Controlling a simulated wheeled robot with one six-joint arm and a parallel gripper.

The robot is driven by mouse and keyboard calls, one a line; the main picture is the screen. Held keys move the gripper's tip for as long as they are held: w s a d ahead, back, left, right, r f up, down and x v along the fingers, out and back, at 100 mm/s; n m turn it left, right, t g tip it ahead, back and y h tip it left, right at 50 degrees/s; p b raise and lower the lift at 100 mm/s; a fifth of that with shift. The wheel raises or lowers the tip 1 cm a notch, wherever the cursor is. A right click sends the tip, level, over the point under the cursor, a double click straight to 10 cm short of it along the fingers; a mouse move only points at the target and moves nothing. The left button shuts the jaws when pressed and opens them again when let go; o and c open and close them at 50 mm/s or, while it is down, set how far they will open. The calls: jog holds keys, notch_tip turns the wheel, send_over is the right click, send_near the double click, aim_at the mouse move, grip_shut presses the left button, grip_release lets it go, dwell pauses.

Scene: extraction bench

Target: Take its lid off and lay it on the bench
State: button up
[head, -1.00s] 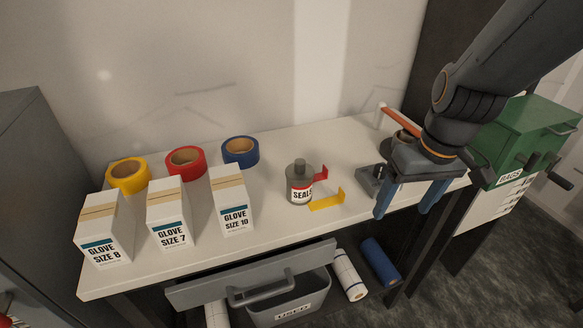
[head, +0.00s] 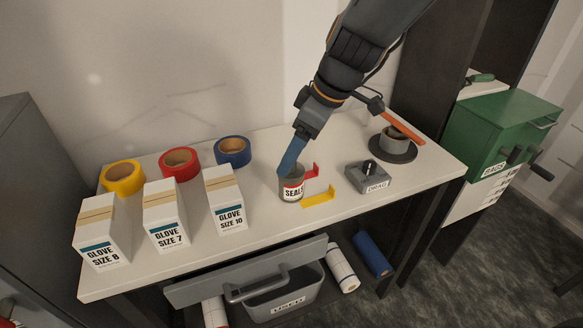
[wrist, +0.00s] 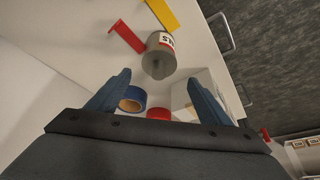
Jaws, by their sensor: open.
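The grey jar labelled SEALS (head: 291,190) stands upright on the bench (head: 330,225), beside a red bracket (head: 313,172) and a yellow bracket (head: 319,197). My gripper (head: 287,168) is open, its blue fingers reaching down at the jar's top and hiding the lid in the head view. In the wrist view the jar (wrist: 163,43) lies ahead, between the lines of the two open fingers (wrist: 159,78). Its grey lid (wrist: 157,64), with a round knob, is on the jar there. Nothing is held.
Three glove boxes (head: 163,215) stand left of the jar, with yellow, red and blue tape rolls (head: 232,151) behind. A grey block labelled DRAG (head: 368,180) and a round grey piece with an orange handle (head: 394,140) are at right. A drawer (head: 240,275) protrudes below the front edge.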

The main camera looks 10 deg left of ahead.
jog(key=shift+p+x, duration=0.55)
jog(key=shift+x, duration=1.55)
jog(key=shift+w+d, duration=0.1)
jog(key=shift+d, duration=0.05)
jog(key=shift+c, duration=0.5)
jog(key=c, duration=1)
